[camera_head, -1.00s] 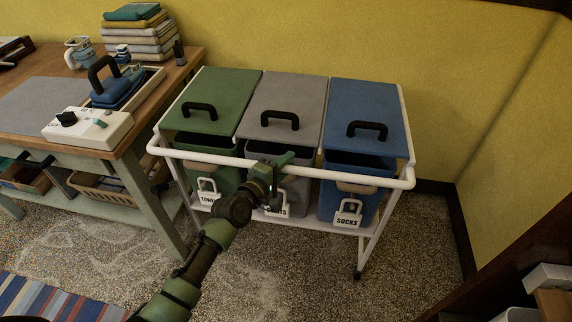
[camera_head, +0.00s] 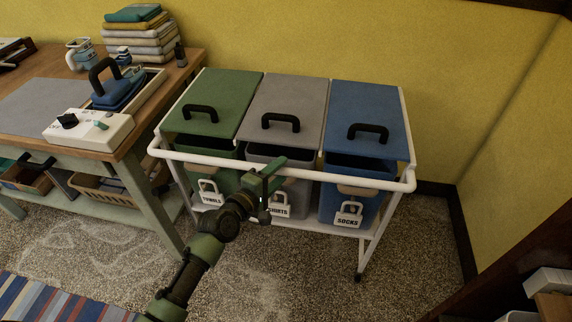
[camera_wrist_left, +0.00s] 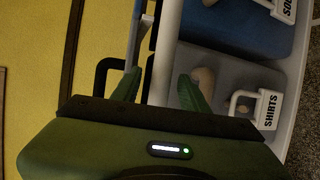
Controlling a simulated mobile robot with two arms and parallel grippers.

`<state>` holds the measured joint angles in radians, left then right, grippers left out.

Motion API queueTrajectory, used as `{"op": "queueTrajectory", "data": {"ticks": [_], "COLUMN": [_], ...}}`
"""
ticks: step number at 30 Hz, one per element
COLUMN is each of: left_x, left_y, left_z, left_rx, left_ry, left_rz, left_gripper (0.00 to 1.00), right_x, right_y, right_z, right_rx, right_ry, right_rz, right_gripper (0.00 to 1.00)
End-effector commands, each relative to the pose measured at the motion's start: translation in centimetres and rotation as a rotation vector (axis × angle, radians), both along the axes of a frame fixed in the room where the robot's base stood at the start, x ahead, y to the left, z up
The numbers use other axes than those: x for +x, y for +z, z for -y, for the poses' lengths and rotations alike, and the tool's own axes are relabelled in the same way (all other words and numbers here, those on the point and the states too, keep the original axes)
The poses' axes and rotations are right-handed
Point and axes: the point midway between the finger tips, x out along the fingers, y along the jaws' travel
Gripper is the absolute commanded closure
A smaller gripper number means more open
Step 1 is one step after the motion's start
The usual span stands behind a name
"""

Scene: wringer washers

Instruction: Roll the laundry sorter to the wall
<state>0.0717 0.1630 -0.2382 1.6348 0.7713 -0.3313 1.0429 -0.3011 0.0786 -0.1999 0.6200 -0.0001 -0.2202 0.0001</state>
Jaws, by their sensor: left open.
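The laundry sorter (camera_head: 385,185) is a white tubular cart on casters, with green, grey and blue lidded bins side by side. White tags on the bins read TOWELS, SHIRTS and SOCKS. My left gripper (camera_head: 268,185) is at the front rail, before the grey bin. In the left wrist view the open gripper (camera_wrist_left: 158,90) has the white rail (camera_wrist_left: 163,50) running between its two green fingers. Whether the fingers touch the rail cannot be told. My right gripper is not in view.
The yellow wall (camera_head: 300,40) is behind, with a corner at the right. Speckled floor (camera_head: 290,280) is bare in front. A striped rug (camera_head: 50,300) lies lower left.

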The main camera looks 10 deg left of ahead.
Motion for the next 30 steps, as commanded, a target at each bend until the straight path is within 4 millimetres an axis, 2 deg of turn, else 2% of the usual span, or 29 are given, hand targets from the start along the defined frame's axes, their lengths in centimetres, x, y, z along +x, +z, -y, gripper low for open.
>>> {"op": "queueTrajectory", "data": {"ticks": [3, 7, 25, 28, 30], "left_x": [-1.7, -2.7, -3.2, -5.1, -7.6], "left_y": [0.3, 0.5, 0.5, -0.5, -1.8], "left_z": [-0.8, -1.2, -1.2, -0.5, 0.2], "left_rx": [0.0, 0.0, 0.021, 0.127, 0.271], "left_ry": [0.0, 0.0, -0.01, -0.062, -0.131], "left_rz": [-0.001, -0.001, -0.002, -0.015, -0.033], "left_gripper": [0.56, 0.56, 0.56, 0.56, 0.56], "right_x": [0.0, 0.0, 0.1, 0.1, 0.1], "right_y": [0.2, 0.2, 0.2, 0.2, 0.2], "right_z": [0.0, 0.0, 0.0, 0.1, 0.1], "right_rx": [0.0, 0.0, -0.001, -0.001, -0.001], "right_ry": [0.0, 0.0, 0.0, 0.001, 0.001], "right_rz": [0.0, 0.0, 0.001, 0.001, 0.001], "right_gripper": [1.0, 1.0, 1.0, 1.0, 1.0]}}
